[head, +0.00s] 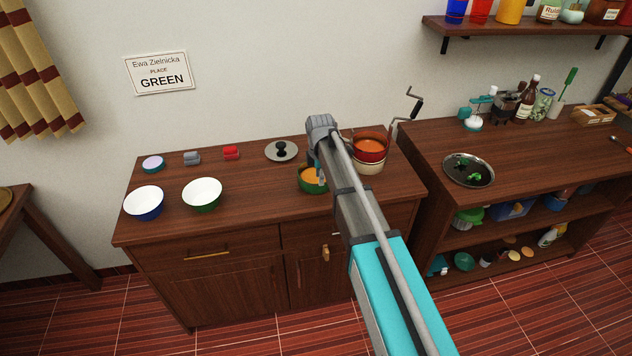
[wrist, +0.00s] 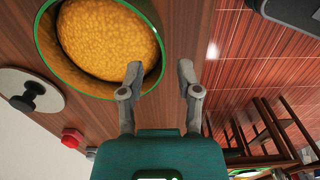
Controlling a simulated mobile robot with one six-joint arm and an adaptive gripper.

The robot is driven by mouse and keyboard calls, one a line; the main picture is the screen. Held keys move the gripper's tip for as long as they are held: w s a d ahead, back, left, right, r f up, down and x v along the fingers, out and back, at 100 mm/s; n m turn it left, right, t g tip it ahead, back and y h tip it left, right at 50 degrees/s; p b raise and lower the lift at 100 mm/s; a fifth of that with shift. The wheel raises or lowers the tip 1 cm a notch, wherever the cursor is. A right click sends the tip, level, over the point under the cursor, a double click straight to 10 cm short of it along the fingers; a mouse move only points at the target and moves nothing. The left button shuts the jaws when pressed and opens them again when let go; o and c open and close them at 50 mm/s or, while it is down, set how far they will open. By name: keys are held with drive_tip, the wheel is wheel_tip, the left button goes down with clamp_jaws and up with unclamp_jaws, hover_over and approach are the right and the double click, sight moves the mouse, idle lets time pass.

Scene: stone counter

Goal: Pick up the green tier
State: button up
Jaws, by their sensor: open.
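The green tier (head: 312,189) is a round green pot filled with yellow-orange food, standing on the wooden counter left of the stacked tiers. In the wrist view the green tier (wrist: 46,52) fills the upper left, with its food surface and bright rim showing. My gripper (wrist: 160,68) is open with nothing between its fingers. Its left finger overlaps the tier's near rim in the wrist view; the right finger is outside it. I cannot tell whether they touch. In the head view my gripper (head: 320,178) is just above the tier's right side, and my arm partly hides it.
A red tier (head: 369,154) with orange food sits on a cream tier (head: 369,167) to the right. A grey lid (head: 281,151) with a black knob lies behind left. Two bowls (head: 203,193) (head: 144,202) stand farther left. Counter between the bowls and green tier is clear.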

sight(320, 193)
drive_tip(key=shift+f+b, duration=2.55)
drive_tip(key=shift+f, duration=0.05)
clamp_jaws()
